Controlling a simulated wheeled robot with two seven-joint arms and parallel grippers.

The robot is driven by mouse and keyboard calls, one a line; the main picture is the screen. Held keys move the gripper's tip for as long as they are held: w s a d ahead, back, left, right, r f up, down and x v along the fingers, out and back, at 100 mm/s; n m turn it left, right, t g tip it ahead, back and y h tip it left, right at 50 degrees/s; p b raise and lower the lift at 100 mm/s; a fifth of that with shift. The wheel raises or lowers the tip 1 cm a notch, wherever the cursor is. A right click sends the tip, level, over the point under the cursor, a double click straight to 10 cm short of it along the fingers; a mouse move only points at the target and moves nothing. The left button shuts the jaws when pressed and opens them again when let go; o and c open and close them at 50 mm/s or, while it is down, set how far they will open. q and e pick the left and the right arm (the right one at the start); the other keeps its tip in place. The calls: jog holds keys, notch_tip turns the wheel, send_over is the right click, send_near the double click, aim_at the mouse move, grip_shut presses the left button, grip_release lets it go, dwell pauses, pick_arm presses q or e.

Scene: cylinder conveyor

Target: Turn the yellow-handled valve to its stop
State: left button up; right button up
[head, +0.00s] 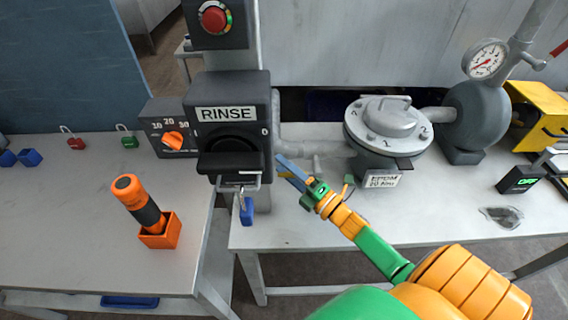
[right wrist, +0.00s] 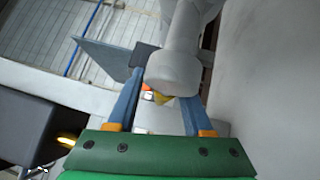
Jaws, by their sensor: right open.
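My right gripper (head: 282,168) is in the head view, just right of the black RINSE box and in front of a grey pipe. Its blue fingers are open. No yellow valve handle can be made out clearly in the head view. In the right wrist view, a grey cylindrical pipe end (right wrist: 172,74) lies between or just beyond the open fingers (right wrist: 161,90). My left gripper is not in view.
The RINSE box (head: 232,125) with a hanging blue padlock (head: 246,210) stands close left of the right gripper. A grey lidded vessel (head: 388,128) is to its right. An orange-handled tool stands in an orange holder (head: 159,232) on the left table. The right table's front is mostly clear.

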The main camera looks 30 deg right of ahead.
jog(key=shift+w+f, duration=0.1)
jog(key=shift+w, duration=0.3)
jog(key=shift+s, duration=0.15)
grip_shut()
dwell(1.0)
